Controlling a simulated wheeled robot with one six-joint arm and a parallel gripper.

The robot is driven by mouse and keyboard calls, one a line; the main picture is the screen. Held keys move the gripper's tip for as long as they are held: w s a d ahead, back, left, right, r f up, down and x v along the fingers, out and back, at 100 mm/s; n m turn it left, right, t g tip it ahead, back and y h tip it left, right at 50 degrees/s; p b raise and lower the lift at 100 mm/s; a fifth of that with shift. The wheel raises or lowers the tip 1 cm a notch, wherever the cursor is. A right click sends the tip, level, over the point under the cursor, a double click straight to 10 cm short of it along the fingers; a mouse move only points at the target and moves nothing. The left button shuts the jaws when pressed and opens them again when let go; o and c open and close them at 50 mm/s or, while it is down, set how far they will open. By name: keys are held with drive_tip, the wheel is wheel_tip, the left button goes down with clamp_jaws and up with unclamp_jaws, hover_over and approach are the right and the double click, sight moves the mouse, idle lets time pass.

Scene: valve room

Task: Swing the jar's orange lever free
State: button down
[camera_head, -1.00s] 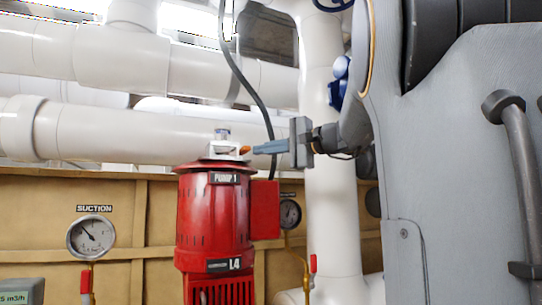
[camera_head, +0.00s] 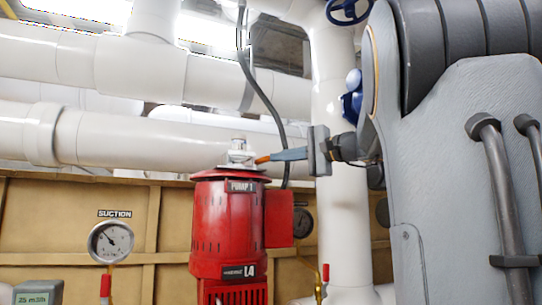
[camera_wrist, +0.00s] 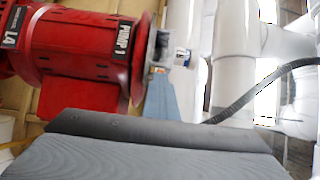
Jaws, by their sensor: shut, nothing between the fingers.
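A small clear jar (camera_head: 238,144) with metal fittings sits on top of the red pump marked PUMP 1 (camera_head: 228,225). It also shows in the wrist view (camera_wrist: 182,57), at the pump's end. A small orange piece, seemingly the lever (camera_head: 262,159), is on the jar's right side, right at my fingertips. In the wrist view the orange (camera_wrist: 159,70) shows just beyond the fingertips, mostly hidden. My gripper (camera_head: 272,157) reaches in from the right with its blue-grey fingers closed together, nothing between them. I cannot tell whether the fingertips touch the lever.
A dark hose (camera_head: 262,95) hangs behind the fingers. White pipes (camera_head: 140,140) run behind the pump, and a thick upright one (camera_head: 345,235) stands to the right. A suction gauge (camera_head: 111,242) is at left. A blue handwheel (camera_head: 349,10) is at the top.

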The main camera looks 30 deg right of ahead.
approach(259, 164)
drive_tip(key=s+d, duration=0.2)
drive_tip(key=s+a+b, duration=0.2)
drive_tip(key=s+a, duration=0.3)
drive_tip(key=s, duration=0.2)
drive_tip(key=w+d+r+m+t+h+p, duration=0.1)
drive_tip(key=w+d+m+h+p, duration=0.15)
drive_tip(key=d+p, duration=0.75)
drive_tip(key=w+a+p, duration=0.6)
drive_tip(key=w+a, duration=0.1)
drive_tip(key=w, duration=0.2)
drive_tip(key=shift+w+a, duration=0.35)
drive_tip(key=shift+w, duration=0.05)
drive_tip(key=shift+s+f+n+h+b, duration=0.15)
drive_tip(key=shift+n+h+b, duration=0.1)
drive_tip(key=shift+b, duration=0.25)
